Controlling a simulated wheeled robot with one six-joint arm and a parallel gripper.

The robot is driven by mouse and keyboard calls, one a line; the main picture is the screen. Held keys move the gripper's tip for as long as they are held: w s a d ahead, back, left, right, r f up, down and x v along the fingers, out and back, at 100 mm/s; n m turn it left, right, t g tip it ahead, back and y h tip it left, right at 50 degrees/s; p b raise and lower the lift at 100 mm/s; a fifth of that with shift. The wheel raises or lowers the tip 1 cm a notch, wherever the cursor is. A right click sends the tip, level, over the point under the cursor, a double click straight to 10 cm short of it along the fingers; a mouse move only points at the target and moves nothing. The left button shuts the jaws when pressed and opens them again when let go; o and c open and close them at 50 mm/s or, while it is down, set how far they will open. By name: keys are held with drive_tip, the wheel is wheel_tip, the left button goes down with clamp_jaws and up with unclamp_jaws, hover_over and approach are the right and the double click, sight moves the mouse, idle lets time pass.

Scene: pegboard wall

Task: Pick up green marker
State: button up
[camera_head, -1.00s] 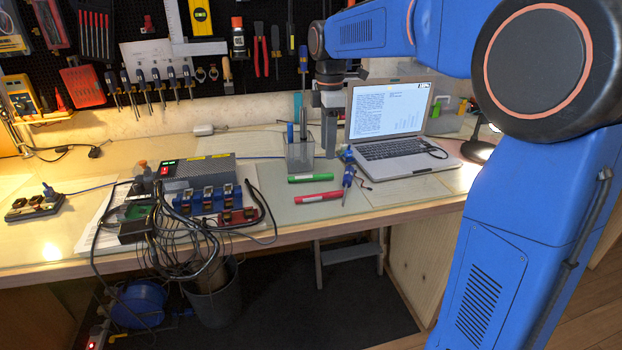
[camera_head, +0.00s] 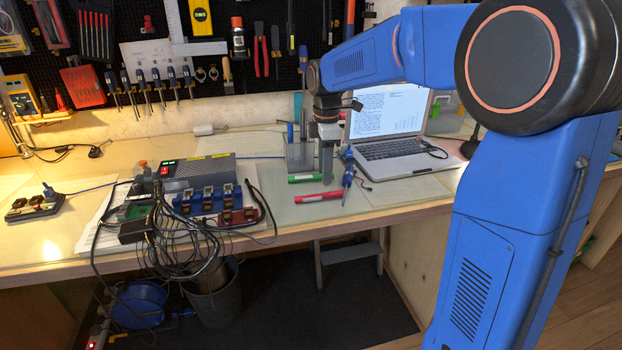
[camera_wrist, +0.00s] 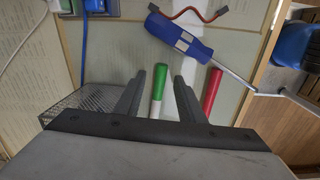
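The green marker (camera_head: 302,178) lies on the bench in front of the pen cup. My gripper (camera_head: 326,180) points down over its right end in the head view and hides that end. In the wrist view the green marker (camera_wrist: 159,88), with a white lower part, shows between the two dark fingers of my gripper (camera_wrist: 159,78). The fingers are open, with a gap on both sides of the marker. I cannot tell whether the tips are down at the marker's height.
A red marker (camera_head: 318,197) lies just in front, close to the right finger in the wrist view (camera_wrist: 212,92). A blue screwdriver (camera_head: 348,180) lies to the right. The mesh pen cup (camera_head: 299,155) stands close behind. A laptop (camera_head: 400,148) and a power unit with cables (camera_head: 198,170) flank the area.

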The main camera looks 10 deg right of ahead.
drive_tip(key=shift+c, duration=0.6)
clamp_jaws()
drive_tip(key=shift+r, duration=0.15)
